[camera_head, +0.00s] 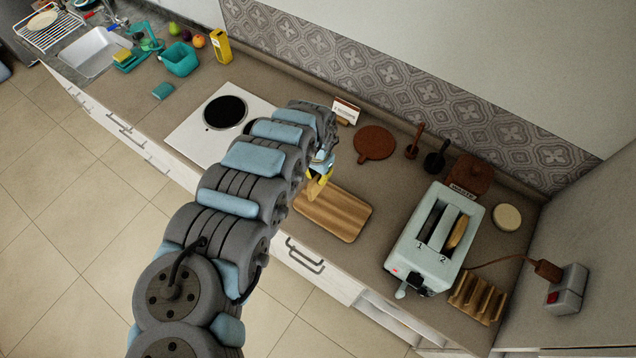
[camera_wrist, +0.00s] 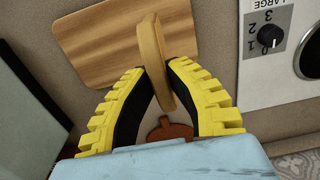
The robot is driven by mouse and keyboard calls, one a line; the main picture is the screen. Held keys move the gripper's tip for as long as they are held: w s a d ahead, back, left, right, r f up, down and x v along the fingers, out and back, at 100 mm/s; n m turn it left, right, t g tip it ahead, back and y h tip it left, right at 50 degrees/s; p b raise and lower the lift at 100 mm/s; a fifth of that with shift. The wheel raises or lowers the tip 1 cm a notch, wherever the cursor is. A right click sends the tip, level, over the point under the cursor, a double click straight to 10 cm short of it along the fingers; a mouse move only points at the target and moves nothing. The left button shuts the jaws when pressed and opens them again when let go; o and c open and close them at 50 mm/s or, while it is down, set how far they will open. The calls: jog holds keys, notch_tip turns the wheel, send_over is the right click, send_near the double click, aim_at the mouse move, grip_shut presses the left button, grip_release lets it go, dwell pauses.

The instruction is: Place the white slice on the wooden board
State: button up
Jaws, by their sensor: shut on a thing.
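My gripper (camera_head: 319,184) is at the left part of the wooden board (camera_head: 345,212), mostly hidden by my arm. In the wrist view my gripper's yellow-backed fingers (camera_wrist: 160,80) are shut on a thin slice (camera_wrist: 150,42). The slice is seen nearly edge-on and shows a tan crust edge; its faces are hidden, so I cannot tell if it is white. It overlaps the board (camera_wrist: 100,45) in that view. I cannot tell whether it touches the board. The bare board surface shows around it.
A pale toaster (camera_head: 424,250) stands right of the board, with a tan slice (camera_head: 457,232) in slot 2. A wooden rack (camera_head: 478,298) and a round cream thing (camera_head: 507,217) are beyond it. A brown round board (camera_head: 374,143) lies behind; a white hob (camera_head: 200,136) is left.

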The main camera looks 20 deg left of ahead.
aim_at(317, 184)
jog(key=shift+s+d+f, duration=0.1)
jog(key=shift+d+f, duration=0.05)
jog(key=shift+f, duration=1.95)
jog(key=shift+f, duration=0.15)
jog(key=o, duration=0.7)
jog(key=shift+a+r, duration=0.2)
jog(key=shift+r, duration=2.1)
jog(key=shift+d+r+b, duration=0.1)
jog(key=shift+r+b, duration=0.35)
jog(key=shift+r, duration=3.45)
